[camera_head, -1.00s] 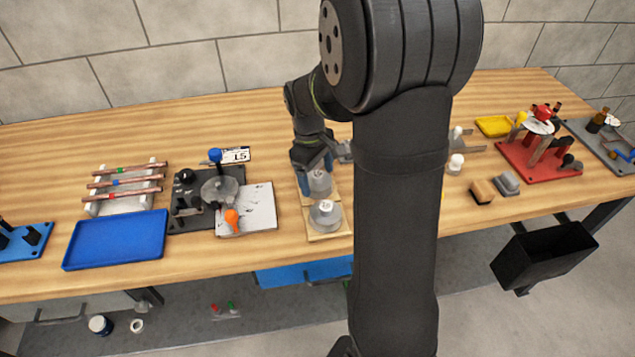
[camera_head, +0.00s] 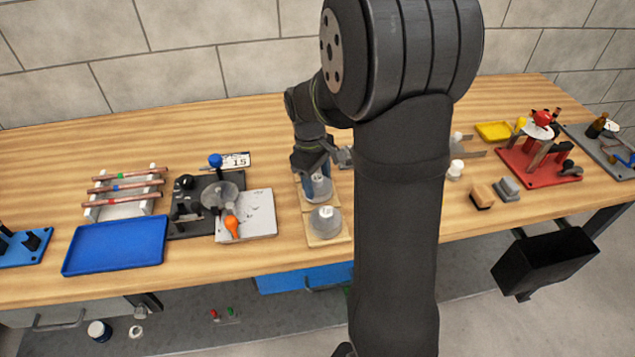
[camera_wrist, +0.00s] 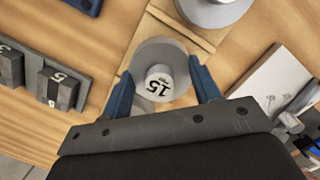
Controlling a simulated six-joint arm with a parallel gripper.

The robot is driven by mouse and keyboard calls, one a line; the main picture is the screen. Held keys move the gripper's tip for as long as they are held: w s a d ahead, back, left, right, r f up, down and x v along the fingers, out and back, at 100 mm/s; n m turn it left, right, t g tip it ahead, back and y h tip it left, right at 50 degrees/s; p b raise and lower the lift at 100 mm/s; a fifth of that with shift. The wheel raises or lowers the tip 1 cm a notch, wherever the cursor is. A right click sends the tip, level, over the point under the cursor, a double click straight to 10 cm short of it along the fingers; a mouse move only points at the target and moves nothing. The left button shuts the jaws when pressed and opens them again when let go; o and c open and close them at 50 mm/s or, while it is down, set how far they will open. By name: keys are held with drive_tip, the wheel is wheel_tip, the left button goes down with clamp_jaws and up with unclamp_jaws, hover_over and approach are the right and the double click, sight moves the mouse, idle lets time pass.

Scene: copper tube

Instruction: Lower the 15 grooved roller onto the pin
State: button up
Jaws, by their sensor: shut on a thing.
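The 15 grooved roller (camera_wrist: 164,72) is a grey metal disc with a pale hub marked 15, seen from above in the wrist view. My gripper (camera_wrist: 164,90) is shut on it, with a blue finger on each side. In the head view the roller (camera_head: 319,188) and my gripper (camera_head: 317,178) are over the rear wooden board (camera_head: 334,193). I cannot tell the gap between roller and board. The pin is not visible.
A second grey roller (camera_head: 325,222) sits on the front wooden board (camera_head: 318,240), close to my gripper; it also shows in the wrist view (camera_wrist: 212,10). Numbered grey blocks (camera_wrist: 60,88) stand left in the wrist view. A blue tray (camera_head: 115,243) lies further left.

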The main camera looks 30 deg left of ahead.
drive_tip(key=r, duration=0.2)
drive_tip(key=d+r, duration=0.1)
drive_tip(key=r, duration=0.1)
drive_tip(key=shift+w+d, duration=0.1)
drive_tip(key=shift+w, duration=0.1)
drive_tip(key=w+d+r, duration=0.2)
drive_tip(key=d+r, duration=0.4)
drive_tip(key=d, duration=0.3)
drive_tip(key=n+t, duration=0.1)
drive_tip(key=n, duration=0.8)
hover_over(219, 189)
drive_tip(key=shift+s+a+r+y, duration=0.15)
drive_tip(key=shift+y, duration=0.15)
drive_tip(key=shift+f, duration=2.9)
drive_tip(key=shift+f, duration=1.55)
